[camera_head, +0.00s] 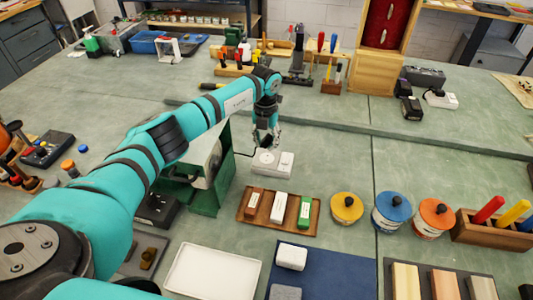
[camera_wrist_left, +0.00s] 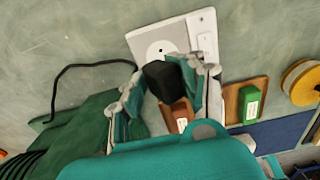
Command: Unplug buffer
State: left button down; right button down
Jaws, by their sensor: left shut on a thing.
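My left gripper (camera_head: 264,140) is just behind and above the white socket box (camera_head: 273,163). It also shows in the left wrist view (camera_wrist_left: 168,88), its fingers shut on a black plug (camera_wrist_left: 164,78). A black cord (camera_wrist_left: 88,65) runs from the green buffer (camera_wrist_left: 75,128) towards the gripper. In the head view the green buffer (camera_head: 211,180) stands left of the box, partly hidden by my arm. My right gripper is not in view.
A wooden tray (camera_head: 243,216) with brown, white and green blocks lies in front of the box. Yellow, blue (camera_head: 393,208) and orange tins stand to its right. A white tray (camera_head: 214,271) and a blue mat (camera_head: 335,270) lie nearer. The bench right of the box is clear.

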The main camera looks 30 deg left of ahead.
aim_at(266, 137)
pick_arm(q)
jog(key=shift+r+p, duration=0.3)
jog(key=shift+r, duration=0.3)
jog(key=c, duration=0.8)
grip_release()
notch_tip(266, 137, up, 12)
